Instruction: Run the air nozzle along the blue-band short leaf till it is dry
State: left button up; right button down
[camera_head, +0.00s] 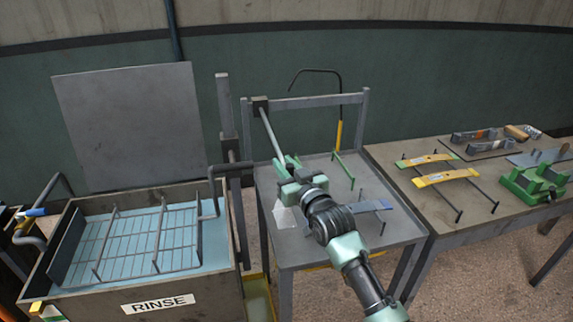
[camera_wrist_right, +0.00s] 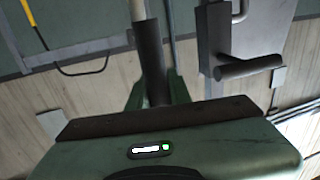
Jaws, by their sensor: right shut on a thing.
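A bluish short leaf (camera_head: 368,206) lies on the grey stand, partly hidden behind my right arm; I cannot make out its band clearly or whether it is wet. My right gripper (camera_head: 285,167) is above the stand, left of the leaf. It is shut on a dark cylindrical grip (camera_wrist_right: 151,62) with a pale rod (camera_head: 272,135) running up to a dark block on the stand's frame. A yellow wand (camera_head: 339,135) on a curved black hose, perhaps the air nozzle, stands at the back of the stand, apart from my gripper; it also shows in the wrist view (camera_wrist_right: 92,20). My left gripper is out of view.
The rinse tank (camera_head: 160,302) with a wire rack in it stands at left, its lid raised. A grey post (camera_head: 225,110) rises between tank and stand. Green pegs (camera_head: 344,170) stand on the stand. The right table (camera_head: 400,150) holds yellow leaves and a green vise (camera_head: 535,183).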

jog(key=shift+s+a+f, duration=0.1)
jog(key=shift+a, duration=0.05)
jog(key=c, duration=1.3)
grip_release()
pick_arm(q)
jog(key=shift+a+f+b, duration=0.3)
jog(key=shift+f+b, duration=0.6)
pick_arm(e)
jog(key=v, duration=0.7)
jog(key=shift+s, duration=0.4)
